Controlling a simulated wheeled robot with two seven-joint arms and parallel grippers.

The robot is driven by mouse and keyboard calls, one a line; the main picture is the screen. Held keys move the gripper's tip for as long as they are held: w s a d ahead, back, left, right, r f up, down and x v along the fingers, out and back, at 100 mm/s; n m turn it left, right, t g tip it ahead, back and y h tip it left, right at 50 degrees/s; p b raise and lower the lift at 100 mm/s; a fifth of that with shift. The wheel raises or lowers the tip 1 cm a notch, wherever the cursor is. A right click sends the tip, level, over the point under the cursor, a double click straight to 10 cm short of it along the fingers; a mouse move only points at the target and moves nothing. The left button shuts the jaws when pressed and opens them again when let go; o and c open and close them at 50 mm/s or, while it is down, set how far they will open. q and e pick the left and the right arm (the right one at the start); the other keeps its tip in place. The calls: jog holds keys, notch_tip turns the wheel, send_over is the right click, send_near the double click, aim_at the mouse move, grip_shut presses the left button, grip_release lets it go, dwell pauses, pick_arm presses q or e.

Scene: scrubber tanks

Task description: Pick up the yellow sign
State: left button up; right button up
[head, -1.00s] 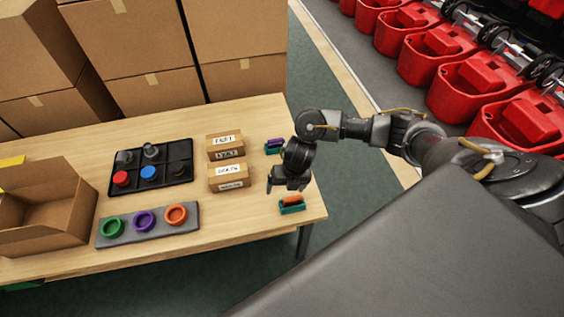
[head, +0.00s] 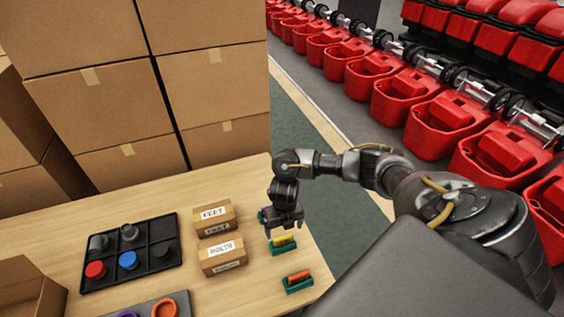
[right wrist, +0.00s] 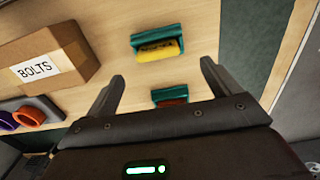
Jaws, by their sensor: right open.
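The yellow sign (head: 283,241) sits upright in a small teal holder (head: 284,249) near the table's right edge. It also shows in the right wrist view (right wrist: 158,51), beyond my fingertips and roughly between their lines. My right gripper (head: 285,225) is open and empty, right by the yellow sign, on its far side in the head view; the exact gap is hard to tell. In the right wrist view my two fingers (right wrist: 163,70) are spread apart with nothing between their tips. My left gripper is in neither view.
An orange-red sign (head: 298,276) in a teal holder stands nearer; a purple one (head: 262,213) is partly hidden behind my gripper. BOLTS (head: 223,256) and FELT boxes (head: 213,218) and a black tray (head: 160,278) are to the left. Stacked cartons (head: 110,110) stand behind.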

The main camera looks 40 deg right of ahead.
aim_at(283, 237)
jog(key=shift+w+f, duration=0.1)
jog(key=shift+f, duration=0.5)
jog(key=shift+w+f, duration=0.1)
jog(key=shift+f, duration=0.25)
jog(key=shift+a+f, duration=0.1)
jog(key=shift+f, duration=0.3)
notch_tip(283, 237, down, 4)
jog(key=shift+f+p, duration=0.1)
jog(key=shift+p, duration=0.35)
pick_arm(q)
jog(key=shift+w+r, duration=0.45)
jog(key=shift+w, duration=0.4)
pick_arm(e)
jog(key=shift+c, duration=0.3)
jog(key=c, duration=1)
